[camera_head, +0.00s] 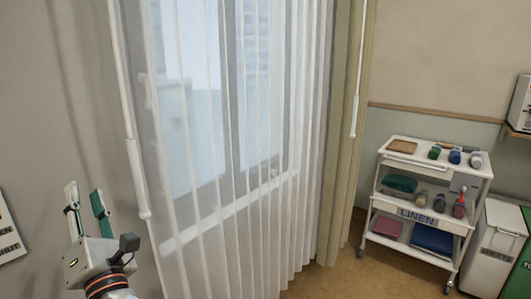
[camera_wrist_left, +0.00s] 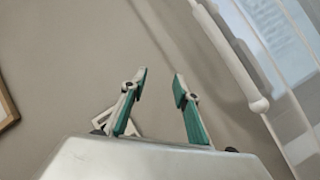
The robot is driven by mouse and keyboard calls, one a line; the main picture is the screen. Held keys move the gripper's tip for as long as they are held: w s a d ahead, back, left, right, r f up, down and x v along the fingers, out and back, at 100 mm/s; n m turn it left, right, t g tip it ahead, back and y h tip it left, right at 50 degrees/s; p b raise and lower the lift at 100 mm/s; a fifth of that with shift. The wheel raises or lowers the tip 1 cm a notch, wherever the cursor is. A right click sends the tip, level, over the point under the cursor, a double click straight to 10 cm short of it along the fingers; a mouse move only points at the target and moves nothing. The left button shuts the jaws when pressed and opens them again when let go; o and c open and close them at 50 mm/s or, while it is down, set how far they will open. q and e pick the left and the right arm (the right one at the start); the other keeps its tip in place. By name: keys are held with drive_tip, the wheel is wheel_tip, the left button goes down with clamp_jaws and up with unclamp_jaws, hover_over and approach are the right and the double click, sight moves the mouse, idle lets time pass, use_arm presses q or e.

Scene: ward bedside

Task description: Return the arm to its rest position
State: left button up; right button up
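My left gripper (camera_head: 86,200) is raised at the lower left of the head view, with its fingers pointing up. It is open and empty; the wall shows between its two green-padded fingers in the left wrist view (camera_wrist_left: 160,82). A white curtain wand (camera_head: 132,150) hangs to the right of the gripper, apart from it. The wand's lower end also shows at the upper right of the left wrist view (camera_wrist_left: 240,75). My right gripper is not in view.
A sheer white curtain (camera_head: 240,170) covers the window, with a beige drape (camera_head: 345,150) beside it. A white linen cart (camera_head: 400,217) stands at the right, with bins (camera_head: 495,250) beyond it. A sign (camera_head: 8,230) is on the left wall.

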use_arm(q)
drive_tip(key=s+d+f+m+t+h, duration=0.1)
drive_tip(key=d+f+m+h, duration=0.75)
drive_tip(key=f+m, duration=0.5)
drive_tip(key=s+d+f+m+t+h, duration=0.1)
drive_tip(key=d+f+m+h, duration=0.8)
drive_tip(key=m, duration=0.7)
drive_tip(key=s+f+m+g, duration=0.3)
drive_tip(key=s+f, duration=0.2)
drive_tip(key=f, duration=0.5)
drive_tip(key=s+a+f+m+g, duration=0.1)
drive_tip(key=s+f+m+g, duration=0.2)
drive_tip(key=f, duration=0.7)
drive_tip(key=s+a+f+m+g, duration=0.1)
drive_tip(key=s+f+m+g, duration=0.2)
drive_tip(key=s+f, duration=0.4)
wheel_tip(320, 180, down, 3)
drive_tip(key=shift+g, duration=0.3)
drive_tip(key=shift+w, duration=0.1)
